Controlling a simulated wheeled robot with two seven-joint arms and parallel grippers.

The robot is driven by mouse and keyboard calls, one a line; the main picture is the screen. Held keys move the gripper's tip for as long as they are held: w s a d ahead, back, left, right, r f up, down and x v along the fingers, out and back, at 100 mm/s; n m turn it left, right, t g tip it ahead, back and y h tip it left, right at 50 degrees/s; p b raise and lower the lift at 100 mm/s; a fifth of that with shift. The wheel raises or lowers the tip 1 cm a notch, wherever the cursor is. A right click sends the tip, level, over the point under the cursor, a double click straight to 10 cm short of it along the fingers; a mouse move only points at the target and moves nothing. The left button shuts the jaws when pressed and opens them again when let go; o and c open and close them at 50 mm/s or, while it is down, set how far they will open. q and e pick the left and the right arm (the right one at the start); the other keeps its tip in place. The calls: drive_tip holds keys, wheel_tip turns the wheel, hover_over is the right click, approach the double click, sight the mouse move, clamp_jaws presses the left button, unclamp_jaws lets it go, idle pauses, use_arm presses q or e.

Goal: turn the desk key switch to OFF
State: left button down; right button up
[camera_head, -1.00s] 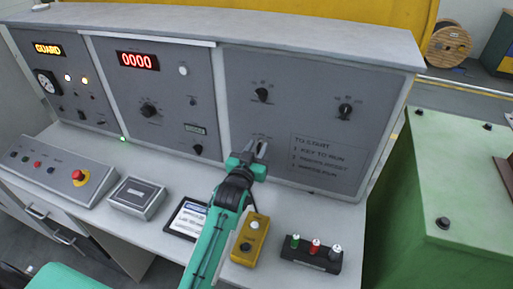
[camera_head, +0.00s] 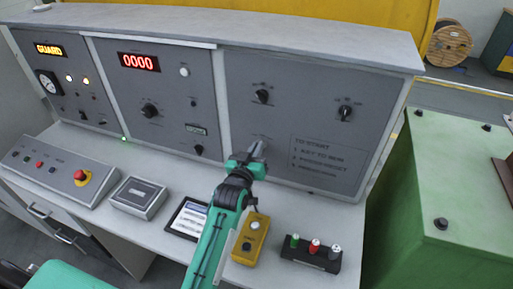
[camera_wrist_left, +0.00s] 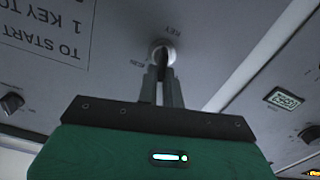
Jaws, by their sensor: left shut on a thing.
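The desk key switch (camera_wrist_left: 163,53) shows in the left wrist view as a round light collar with a dark key part, on the grey desk panel (camera_head: 300,125) under a KEY label. My left gripper (camera_wrist_left: 162,72) is shut on the key, its two fingers close together at the switch. In the head view my left gripper (camera_head: 256,150) reaches the lower left of the right-hand panel and hides most of the switch. The switch's exact position cannot be read. My right gripper is not in view.
Two black knobs (camera_head: 263,96) sit above on the same panel. A yellow box with buttons (camera_head: 250,240), a tablet (camera_head: 187,219) and a dark block with coloured knobs (camera_head: 313,250) lie on the desk top below my arm. A green cabinet (camera_head: 455,190) stands at the right.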

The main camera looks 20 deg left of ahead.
use_arm(q)
drive_tip(key=n, duration=0.1)
drive_tip(key=n+p, duration=0.1)
drive_tip(key=n, duration=0.1)
drive_tip(key=shift+a, duration=0.25)
drive_tip(key=shift+a+f+n+p, duration=0.15)
drive_tip(key=shift+n+p, duration=0.4)
drive_tip(key=shift+n, duration=1.15)
drive_tip(key=c, duration=1.6)
unclamp_jaws()
drive_tip(key=shift+o, duration=0.2)
drive_tip(key=shift+s+f, duration=0.15)
drive_tip(key=shift+s, duration=0.15)
drive_tip(key=s+b, duration=0.3)
drive_tip(key=s, duration=1)
drive_tip(key=shift+a+b, duration=0.25)
drive_tip(key=shift+b, duration=0.1)
